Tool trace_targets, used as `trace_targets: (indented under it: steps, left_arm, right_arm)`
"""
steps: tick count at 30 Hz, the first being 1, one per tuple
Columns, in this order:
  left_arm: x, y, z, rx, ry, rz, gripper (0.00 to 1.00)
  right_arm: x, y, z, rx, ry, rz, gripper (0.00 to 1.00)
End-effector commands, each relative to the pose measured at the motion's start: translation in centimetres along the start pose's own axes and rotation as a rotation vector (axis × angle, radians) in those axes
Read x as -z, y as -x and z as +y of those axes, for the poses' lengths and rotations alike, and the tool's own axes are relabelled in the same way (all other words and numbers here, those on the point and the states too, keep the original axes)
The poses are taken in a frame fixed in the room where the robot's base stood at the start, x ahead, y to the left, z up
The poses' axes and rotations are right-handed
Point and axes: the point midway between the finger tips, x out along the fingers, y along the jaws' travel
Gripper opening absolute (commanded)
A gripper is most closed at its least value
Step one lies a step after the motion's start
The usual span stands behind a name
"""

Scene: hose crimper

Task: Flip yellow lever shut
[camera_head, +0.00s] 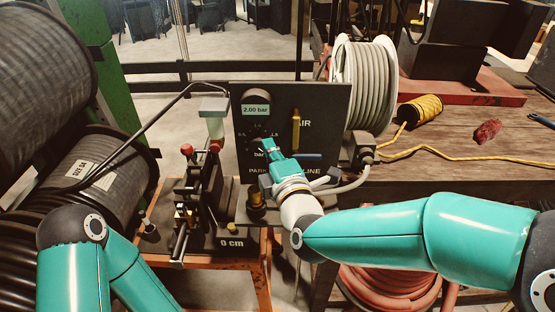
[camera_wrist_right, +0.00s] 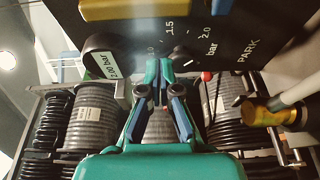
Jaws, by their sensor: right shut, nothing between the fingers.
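The yellow lever (camera_head: 296,128) stands upright on the dark control panel (camera_head: 330,105), beside the word AIR. In the right wrist view, a yellow bar (camera_wrist_right: 140,9) that looks like this lever crosses the top edge, partly cut off. My right gripper (camera_head: 268,146) is in front of the panel's dial, left of and a little below the lever, apart from it. In the wrist view its fingertips (camera_wrist_right: 159,66) are together and hold nothing. Only links of my left arm show at the lower left; its gripper is out of view.
A display (camera_head: 256,110) reads 2.00 bar above the dial. A blue bar (camera_head: 300,157) lies level below the lever. A grey hose reel (camera_head: 365,82) stands right of the panel. Red-knobbed metalwork (camera_head: 187,150) is to its left. A wooden bench (camera_head: 460,155) holds yellow cord (camera_head: 424,109).

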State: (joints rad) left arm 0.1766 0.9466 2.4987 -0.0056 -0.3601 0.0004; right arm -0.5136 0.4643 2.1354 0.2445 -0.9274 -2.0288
Motion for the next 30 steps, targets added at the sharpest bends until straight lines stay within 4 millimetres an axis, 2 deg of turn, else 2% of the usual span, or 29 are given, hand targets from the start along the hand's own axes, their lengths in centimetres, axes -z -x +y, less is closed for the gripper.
trace_targets:
  steps: [2, 3, 6, 12, 23, 30]
  left_arm:
    - [0.0, 0.6, 0.2, 0.000, 0.000, 0.000, 0.40]
    - [0.0, 0.7, 0.2, 0.000, 0.000, 0.000, 0.40]
    - [0.0, 0.9, 0.3, 0.000, 0.000, 0.000, 0.40]
    - [0.0, 1.1, 0.4, 0.000, 0.000, 0.000, 0.40]
    - [0.0, 1.1, 0.4, 0.000, 0.000, 0.000, 0.40]
    - [0.0, 1.3, 0.5, 0.000, 0.000, 0.000, 0.40]
  right_arm:
    - [-0.1, -1.6, 0.1, 0.001, 0.000, -0.002, 0.00]
    - [-1.1, -1.0, 0.2, 0.000, 0.000, -0.006, 0.00]
    - [-2.5, -0.4, 0.1, 0.001, -0.001, -0.004, 0.00]
    - [-3.7, 0.1, 0.0, 0.000, -0.001, -0.002, 0.00]
    - [-3.9, 0.2, 0.0, 0.000, -0.001, -0.001, 0.00]
    - [-3.3, 0.0, 0.1, 0.007, 0.022, 0.011, 0.00]
